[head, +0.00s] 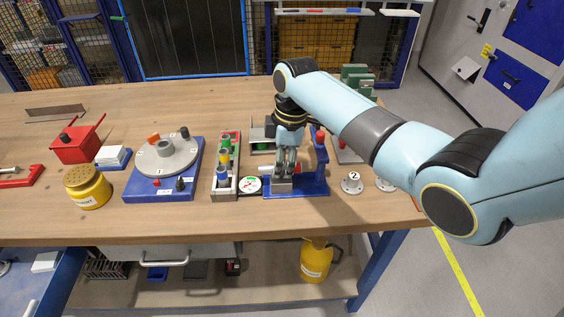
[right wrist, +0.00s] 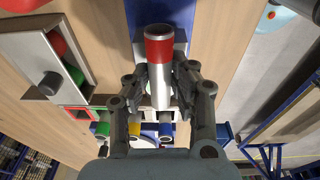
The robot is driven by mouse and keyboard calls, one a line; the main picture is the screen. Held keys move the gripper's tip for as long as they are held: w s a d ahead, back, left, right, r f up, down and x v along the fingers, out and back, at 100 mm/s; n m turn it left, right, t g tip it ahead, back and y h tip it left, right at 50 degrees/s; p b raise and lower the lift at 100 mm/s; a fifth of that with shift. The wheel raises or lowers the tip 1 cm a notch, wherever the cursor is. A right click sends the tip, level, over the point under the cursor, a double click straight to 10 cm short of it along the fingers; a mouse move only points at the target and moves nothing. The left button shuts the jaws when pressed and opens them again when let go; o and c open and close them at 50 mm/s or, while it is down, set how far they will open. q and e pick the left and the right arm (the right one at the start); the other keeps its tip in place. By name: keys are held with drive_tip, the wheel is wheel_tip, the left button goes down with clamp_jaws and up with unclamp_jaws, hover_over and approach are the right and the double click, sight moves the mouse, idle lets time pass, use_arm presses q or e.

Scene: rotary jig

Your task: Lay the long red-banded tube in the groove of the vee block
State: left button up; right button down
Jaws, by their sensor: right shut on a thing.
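The long red-banded tube (right wrist: 158,85) is silver with a red band near its end. My right gripper (right wrist: 160,78) is shut on it, with one finger on each side. In the head view the tube (head: 266,169) lies roughly level, directly over the grey vee block (head: 282,186) on a blue base. My right gripper (head: 284,168) points down there and hides much of the tube. I cannot tell whether the tube touches the groove. My left gripper is not in view.
A rack (head: 223,192) with several coloured pieces and a round dial (head: 250,185) stand left of the vee block. A blue post (head: 321,150) rises close on its right. A rotary jig (head: 165,158) is further left. Numbered disc 2 (head: 352,184) lies to the right.

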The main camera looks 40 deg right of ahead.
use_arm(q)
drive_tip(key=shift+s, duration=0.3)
use_arm(e)
drive_tip(key=shift+f, duration=0.15)
drive_tip(key=shift+f, duration=0.4)
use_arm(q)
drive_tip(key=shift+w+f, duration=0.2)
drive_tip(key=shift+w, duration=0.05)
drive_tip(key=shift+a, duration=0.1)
use_arm(e)
drive_tip(key=shift+s, duration=0.1)
drive_tip(key=c, duration=1.1)
unclamp_jaws()
drive_tip(key=shift+f, duration=0.2)
drive_tip(key=shift+r, duration=0.15)
